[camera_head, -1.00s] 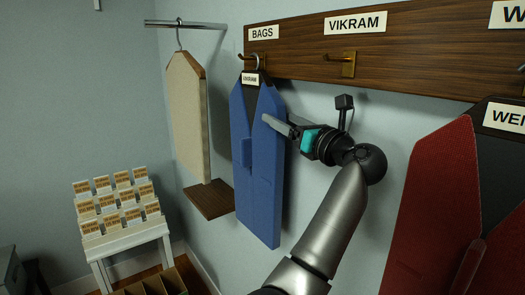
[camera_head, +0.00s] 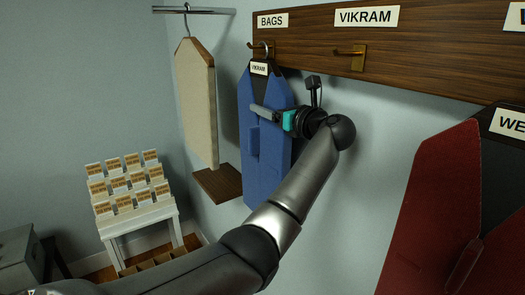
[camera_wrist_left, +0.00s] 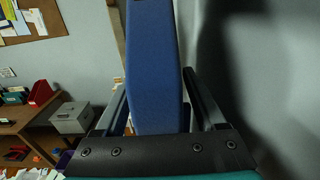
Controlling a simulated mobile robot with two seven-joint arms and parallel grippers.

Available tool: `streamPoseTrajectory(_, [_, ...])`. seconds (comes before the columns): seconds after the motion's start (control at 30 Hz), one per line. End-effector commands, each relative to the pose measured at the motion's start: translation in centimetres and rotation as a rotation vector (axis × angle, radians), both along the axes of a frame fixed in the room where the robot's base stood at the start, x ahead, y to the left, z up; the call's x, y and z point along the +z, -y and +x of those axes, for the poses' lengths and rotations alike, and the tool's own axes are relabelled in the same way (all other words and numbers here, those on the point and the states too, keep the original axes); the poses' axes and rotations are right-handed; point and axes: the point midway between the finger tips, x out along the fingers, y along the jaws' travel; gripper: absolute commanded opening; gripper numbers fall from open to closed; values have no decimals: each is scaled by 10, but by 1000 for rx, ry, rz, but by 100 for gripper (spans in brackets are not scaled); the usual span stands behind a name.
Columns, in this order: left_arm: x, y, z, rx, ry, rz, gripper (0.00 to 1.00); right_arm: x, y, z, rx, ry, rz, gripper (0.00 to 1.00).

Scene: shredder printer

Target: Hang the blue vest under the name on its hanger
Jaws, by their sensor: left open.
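The blue vest (camera_head: 265,165) hangs by its hanger on the hook (camera_head: 262,48) under the BAGS sign (camera_head: 272,20). A small VIKRAM tag (camera_head: 259,68) is at its collar. The VIKRAM sign (camera_head: 366,17) is on the board to the right, with an empty brass hook (camera_head: 350,54) below it. My left gripper (camera_head: 257,110) is open at the vest's upper right side. In the left wrist view the vest (camera_wrist_left: 153,60) stands edge-on between the two spread fingers; whether they touch it I cannot tell. My right gripper is not in view.
A dark wooden board (camera_head: 420,60) carries the hooks. A red vest (camera_head: 425,210) hangs at the right. A beige garment (camera_head: 196,100) hangs from a metal rail (camera_head: 190,10) at the left, beside a small wooden shelf (camera_head: 218,183). A white stand with cards (camera_head: 140,215) is lower left.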

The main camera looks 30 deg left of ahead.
Motion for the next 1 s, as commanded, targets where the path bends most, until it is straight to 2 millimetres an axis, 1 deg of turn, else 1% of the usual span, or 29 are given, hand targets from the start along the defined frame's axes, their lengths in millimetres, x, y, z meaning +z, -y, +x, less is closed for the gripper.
streamPoseTrajectory(0.13, [0, 0, 0, -1, 0, 0, 72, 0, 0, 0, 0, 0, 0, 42])
streamPoseTrajectory(0.17, [0, 0, 0, -1, -1, 0, 70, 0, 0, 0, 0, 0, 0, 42])
streamPoseTrajectory(0.7, [0, 1, 0, -1, -1, 1, 10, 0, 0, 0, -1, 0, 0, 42])
streamPoseTrajectory(0.8, [0, 1, 0, -1, -1, 1, 0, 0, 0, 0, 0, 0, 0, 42])
streamPoseTrajectory(1.0, [0, 1, 0, -1, -1, 1, 0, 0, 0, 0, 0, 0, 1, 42])
